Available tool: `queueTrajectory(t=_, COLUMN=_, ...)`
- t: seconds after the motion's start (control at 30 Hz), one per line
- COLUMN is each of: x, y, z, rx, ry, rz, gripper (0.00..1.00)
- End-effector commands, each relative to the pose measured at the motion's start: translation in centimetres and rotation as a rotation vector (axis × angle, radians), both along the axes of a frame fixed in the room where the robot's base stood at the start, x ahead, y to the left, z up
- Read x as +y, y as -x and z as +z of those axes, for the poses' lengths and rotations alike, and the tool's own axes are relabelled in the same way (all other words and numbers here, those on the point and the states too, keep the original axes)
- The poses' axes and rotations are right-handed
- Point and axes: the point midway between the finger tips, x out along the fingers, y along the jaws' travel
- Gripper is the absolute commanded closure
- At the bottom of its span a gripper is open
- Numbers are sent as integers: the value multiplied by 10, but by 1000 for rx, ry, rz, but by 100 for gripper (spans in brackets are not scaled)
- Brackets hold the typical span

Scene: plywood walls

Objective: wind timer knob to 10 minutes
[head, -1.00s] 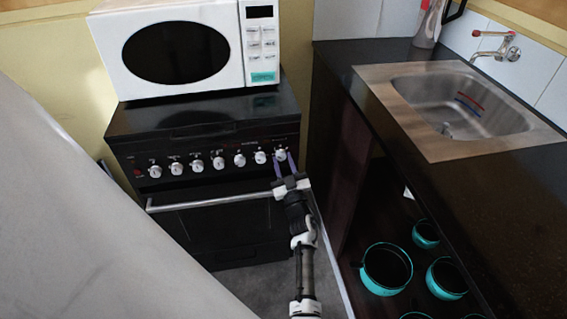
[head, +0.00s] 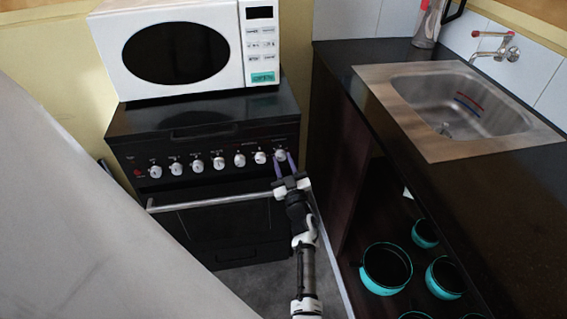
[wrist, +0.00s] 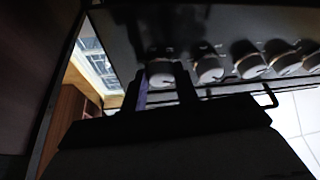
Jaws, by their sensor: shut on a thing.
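The knob (head: 280,155) at the right end of the black stove's panel is white and round, and I take it to be the timer knob. It also shows in the wrist view (wrist: 160,73), between my two fingers. My gripper (head: 283,163) reaches it from the front and is shut on it, one finger on each side. The wrist view is tilted and dark, and the gripper body covers its lower part. The minute markings around the knob are too small to read.
More white knobs (head: 240,160) run in a row to the left. The oven handle (head: 205,202) lies below the panel. A white microwave (head: 180,50) stands on the stove. The dark counter (head: 480,180) with a sink (head: 450,100) is at right, teal pots (head: 387,268) below.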

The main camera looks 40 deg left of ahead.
Motion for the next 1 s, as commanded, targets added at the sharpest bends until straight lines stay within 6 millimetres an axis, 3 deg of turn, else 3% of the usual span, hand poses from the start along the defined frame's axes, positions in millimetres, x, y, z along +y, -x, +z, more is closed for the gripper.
queueTrajectory(t=0.93, x=0, y=0, z=-1, rx=-9, ry=9, rz=1, gripper=93)
queueTrajectory(t=0.97, x=0, y=0, z=-1, rx=-9, ry=9, rz=1, gripper=69)
queueTrajectory(t=1.0, x=0, y=0, z=-1, rx=-9, ry=9, rz=1, gripper=64)
